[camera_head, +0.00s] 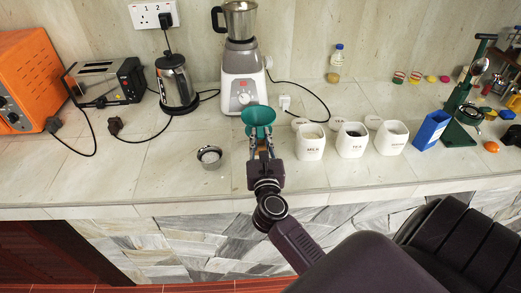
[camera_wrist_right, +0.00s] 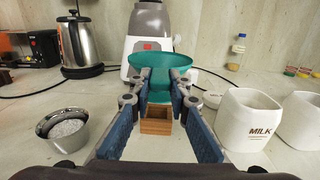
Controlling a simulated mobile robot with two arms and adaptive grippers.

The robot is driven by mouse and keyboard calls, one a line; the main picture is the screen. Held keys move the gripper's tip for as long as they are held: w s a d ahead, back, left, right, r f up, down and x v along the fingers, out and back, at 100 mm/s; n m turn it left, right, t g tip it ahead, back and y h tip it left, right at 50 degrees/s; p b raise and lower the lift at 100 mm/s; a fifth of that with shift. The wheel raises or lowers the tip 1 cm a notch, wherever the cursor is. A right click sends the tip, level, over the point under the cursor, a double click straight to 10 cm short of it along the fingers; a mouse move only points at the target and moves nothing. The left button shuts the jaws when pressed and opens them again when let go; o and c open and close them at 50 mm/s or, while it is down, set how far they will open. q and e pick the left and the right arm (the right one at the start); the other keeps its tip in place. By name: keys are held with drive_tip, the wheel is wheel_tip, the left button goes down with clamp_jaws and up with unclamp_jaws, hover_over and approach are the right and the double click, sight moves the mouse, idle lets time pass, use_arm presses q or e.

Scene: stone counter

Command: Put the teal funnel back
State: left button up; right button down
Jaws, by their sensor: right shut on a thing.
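The teal funnel (camera_head: 258,116) is upright in front of the blender, with its wide mouth up. In the right wrist view the funnel (camera_wrist_right: 167,64) is between the far ends of my fingers, and its narrow lower part is partly hidden by them. My right gripper (camera_head: 263,148) is shut on the funnel. A small brown wooden box (camera_wrist_right: 156,120), open at the top, stands on the counter below the funnel and between the fingers. I cannot tell whether the funnel touches the box. My left gripper is not in view.
A small metal cup (camera_head: 210,157) stands left of the gripper, and the white milk canister (camera_head: 310,145) stands close on the right. The blender (camera_head: 240,75) is right behind the funnel. A kettle (camera_head: 176,85) stands further left. The counter's front left is clear.

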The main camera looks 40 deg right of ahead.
wheel_tip(320, 180, down, 4)
drive_tip(key=shift+f+b, duration=0.2)
drive_tip(key=shift+b, duration=0.4)
drive_tip(key=shift+f+b, duration=0.5)
drive_tip(key=c, duration=1.8)
unclamp_jaws()
drive_tip(key=shift+r, duration=0.1)
drive_tip(key=shift+r, duration=0.1)
